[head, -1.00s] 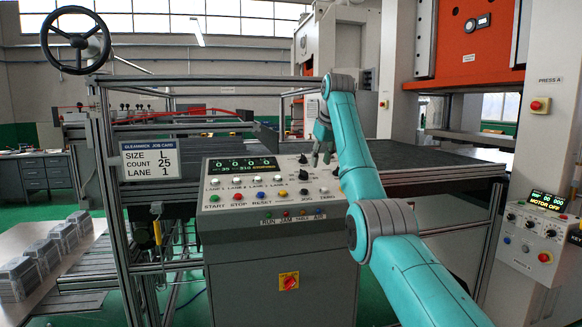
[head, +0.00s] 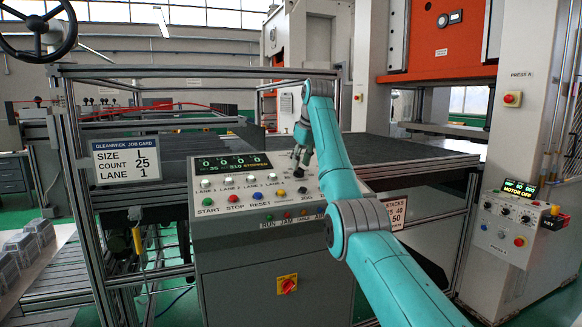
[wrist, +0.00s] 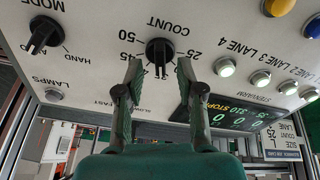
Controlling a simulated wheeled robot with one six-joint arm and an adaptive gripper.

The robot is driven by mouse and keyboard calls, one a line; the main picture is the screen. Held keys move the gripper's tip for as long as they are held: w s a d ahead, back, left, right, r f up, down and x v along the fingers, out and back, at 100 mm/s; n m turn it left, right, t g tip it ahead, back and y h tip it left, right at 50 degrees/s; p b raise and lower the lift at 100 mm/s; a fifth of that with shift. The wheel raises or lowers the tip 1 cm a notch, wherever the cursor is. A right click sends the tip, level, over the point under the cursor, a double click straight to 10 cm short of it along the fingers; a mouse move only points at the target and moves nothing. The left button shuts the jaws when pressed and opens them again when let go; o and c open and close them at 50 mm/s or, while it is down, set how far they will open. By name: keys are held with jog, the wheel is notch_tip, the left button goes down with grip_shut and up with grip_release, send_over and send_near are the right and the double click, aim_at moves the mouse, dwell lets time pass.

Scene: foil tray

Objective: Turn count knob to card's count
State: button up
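The job card (head: 133,158) at the left of the panel in the head view reads SIZE L, COUNT 25, LANE 1. The black COUNT knob (wrist: 159,50) is in the upper middle of the upside-down wrist view, with 50 and 25 printed to its sides. Its pointer seems to face the bottom of that view, away from the 25; what is printed there is hard to read. My gripper (wrist: 159,66) is open, with a fingertip on each side of the knob and gaps visible. In the head view my gripper (head: 302,152) is at the panel and hides the knob.
The control panel (head: 215,216) carries a lit display (head: 233,163), lane buttons and coloured start, stop and reset buttons. The MODE knob (wrist: 43,36) is beside the COUNT knob. A frame post (head: 82,190) stands left; a second control box (head: 510,235) stands right.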

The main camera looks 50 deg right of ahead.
jog(key=shift+x, duration=1.05)
grip_shut()
